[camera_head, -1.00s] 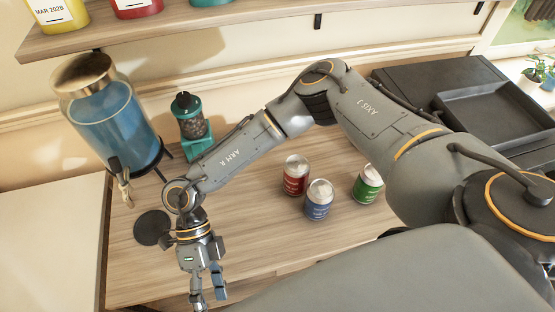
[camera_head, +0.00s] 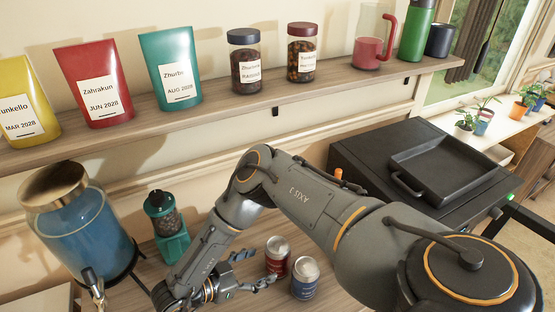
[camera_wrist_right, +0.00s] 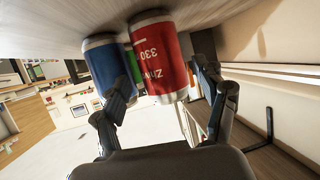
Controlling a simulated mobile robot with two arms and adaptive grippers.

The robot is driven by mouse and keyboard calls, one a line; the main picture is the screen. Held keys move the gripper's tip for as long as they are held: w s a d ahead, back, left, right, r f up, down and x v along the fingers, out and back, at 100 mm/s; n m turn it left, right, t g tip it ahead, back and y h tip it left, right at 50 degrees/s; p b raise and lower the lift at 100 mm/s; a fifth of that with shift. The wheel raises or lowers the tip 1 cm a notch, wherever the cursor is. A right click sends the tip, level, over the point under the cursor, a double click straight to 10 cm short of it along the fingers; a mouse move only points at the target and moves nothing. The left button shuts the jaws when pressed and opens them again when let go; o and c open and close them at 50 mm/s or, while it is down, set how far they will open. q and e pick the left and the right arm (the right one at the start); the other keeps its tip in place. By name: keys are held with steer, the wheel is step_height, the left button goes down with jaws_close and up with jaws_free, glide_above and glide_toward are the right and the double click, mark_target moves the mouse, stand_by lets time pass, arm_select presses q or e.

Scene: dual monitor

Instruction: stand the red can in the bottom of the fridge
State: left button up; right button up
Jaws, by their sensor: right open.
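The red can (camera_head: 277,256) stands on the wooden counter, left of the blue can (camera_head: 305,278). My right gripper (camera_head: 256,268) is open just left of the red can, its fingers pointing at it. In the right wrist view the red can (camera_wrist_right: 160,55) shows upside down between the spread fingers of the right gripper (camera_wrist_right: 164,85), with no clear grip on it. The blue can (camera_wrist_right: 104,65) is close beside it, near one finger. No fridge can be made out. My left gripper is not in view.
A sliver of a green can (camera_wrist_right: 133,66) shows behind the two cans. A blue drink dispenser (camera_head: 85,235) and a teal grinder (camera_head: 168,228) stand left of my arm. A shelf (camera_head: 215,100) with bags and jars runs above. A black appliance (camera_head: 385,150) stands right.

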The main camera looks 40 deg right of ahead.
steer(key=p+x, duration=0.1)
steer(key=x, duration=0.6)
steer(key=shift+r, duration=0.1)
steer(key=shift+a, duration=0.1)
steer(key=shift+c, duration=1)
steer(key=shift+r, duration=0.1)
steer(key=c, duration=1.2)
